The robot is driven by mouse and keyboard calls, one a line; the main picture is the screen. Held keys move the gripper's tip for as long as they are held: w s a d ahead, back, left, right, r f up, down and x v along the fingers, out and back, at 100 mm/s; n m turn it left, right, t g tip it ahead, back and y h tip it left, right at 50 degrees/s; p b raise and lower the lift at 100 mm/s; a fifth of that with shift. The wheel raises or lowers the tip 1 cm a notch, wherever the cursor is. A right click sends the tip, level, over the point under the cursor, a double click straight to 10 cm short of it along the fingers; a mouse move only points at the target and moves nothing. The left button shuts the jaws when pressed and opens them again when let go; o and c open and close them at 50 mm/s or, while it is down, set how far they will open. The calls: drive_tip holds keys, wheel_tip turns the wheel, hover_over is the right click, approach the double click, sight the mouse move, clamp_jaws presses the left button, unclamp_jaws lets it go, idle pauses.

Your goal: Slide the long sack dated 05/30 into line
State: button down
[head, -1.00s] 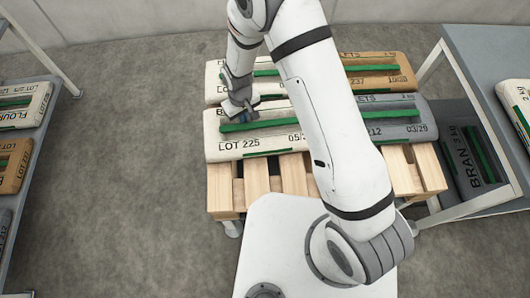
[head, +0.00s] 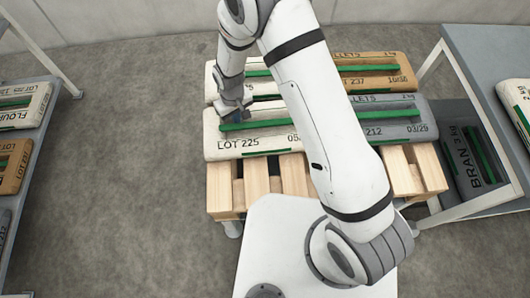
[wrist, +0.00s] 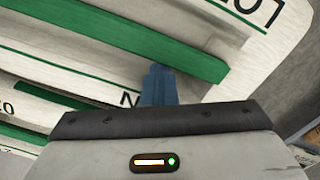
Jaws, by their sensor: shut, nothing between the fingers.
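A long white sack (head: 252,144) marked LOT 225 lies at the front left of the wooden pallet, with a green strip along its top. Its date starts with 05; my arm hides the rest. A grey sack (head: 405,128) dated 03/29 lies at its right, and my arm covers where they meet. My gripper (head: 238,114) is shut and empty at the left end of the white sack, near the strip. In the wrist view its blue fingertips (wrist: 158,84) are together, close to the strip; I cannot tell whether they touch the sack.
Behind are another white sack (head: 218,82) and a tan sack (head: 385,78). Bare slats of the pallet (head: 256,180) show in front. A shelf with sacks (head: 22,106) stands at the left. A grey rack (head: 490,50) with a BRAN sack (head: 465,168) stands at the right.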

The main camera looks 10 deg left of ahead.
drive_tip(key=shift+w+a, duration=0.1)
drive_tip(key=shift+w, duration=0.2)
drive_tip(key=shift+s, duration=0.15)
drive_tip(key=shift+s, duration=0.25)
wheel_tip(320, 180, up, 8)
drive_tip(key=p, duration=0.4)
idle(0.4)
